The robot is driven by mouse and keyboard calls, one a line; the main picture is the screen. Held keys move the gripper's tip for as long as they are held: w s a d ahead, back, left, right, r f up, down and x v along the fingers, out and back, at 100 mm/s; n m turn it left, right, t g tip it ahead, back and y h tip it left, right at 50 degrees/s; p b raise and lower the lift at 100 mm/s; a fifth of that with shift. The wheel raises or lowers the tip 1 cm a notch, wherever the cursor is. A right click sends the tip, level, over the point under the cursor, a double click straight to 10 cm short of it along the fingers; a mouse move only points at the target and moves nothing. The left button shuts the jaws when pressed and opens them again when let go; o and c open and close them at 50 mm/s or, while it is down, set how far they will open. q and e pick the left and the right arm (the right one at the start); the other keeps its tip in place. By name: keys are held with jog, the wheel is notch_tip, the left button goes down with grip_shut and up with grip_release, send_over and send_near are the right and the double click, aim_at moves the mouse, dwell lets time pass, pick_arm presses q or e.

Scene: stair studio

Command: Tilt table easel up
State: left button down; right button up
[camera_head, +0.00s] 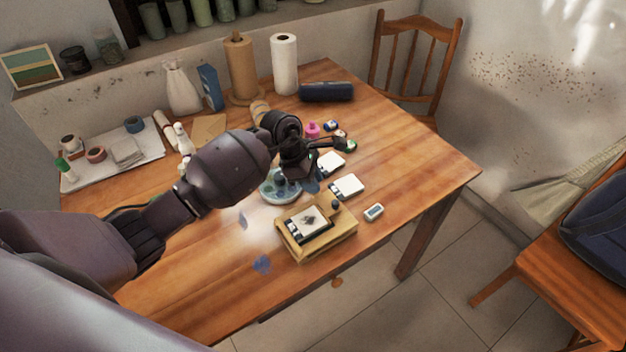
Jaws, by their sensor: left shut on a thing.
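The table easel (342,240) is a low, light wooden box lying near the table's front edge, its top nearly flat. A white sheet with a dark motif (308,224) lies on it. My left gripper (342,144) is beyond the easel, apart from it, above the far right part of the table. My right gripper is not in view.
A round palette (281,191) lies partly under my left wrist. White cards (347,187) and a small white timer-like item (374,212) lie near the easel. Paper rolls (284,64) and a dark case (327,92) stand at the back. The table's right corner is clear.

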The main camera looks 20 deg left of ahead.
pick_arm(q)
jog(key=s+a+r+t+h, duration=0.2)
jog(key=s+r+t, duration=0.1)
jog(key=r, duration=0.1)
jog(key=shift+a+r+m+h, duration=0.2)
jog(key=shift+r+m+h, duration=0.1)
jog(key=shift+r, duration=0.05)
dwell(0.6)
jog(key=shift+s+f, duration=0.1)
dwell(0.4)
jog(key=c, duration=1.4)
grip_release()
jog(key=o, duration=0.4)
jog(key=shift+s+a, duration=0.1)
jog(key=shift+a, duration=0.05)
jog(key=shift+r, duration=0.2)
jog(key=v, duration=1)
jog(key=shift+s+a+r, duration=0.1)
jog(key=shift+a+r, duration=0.05)
jog(key=shift+r, duration=0.05)
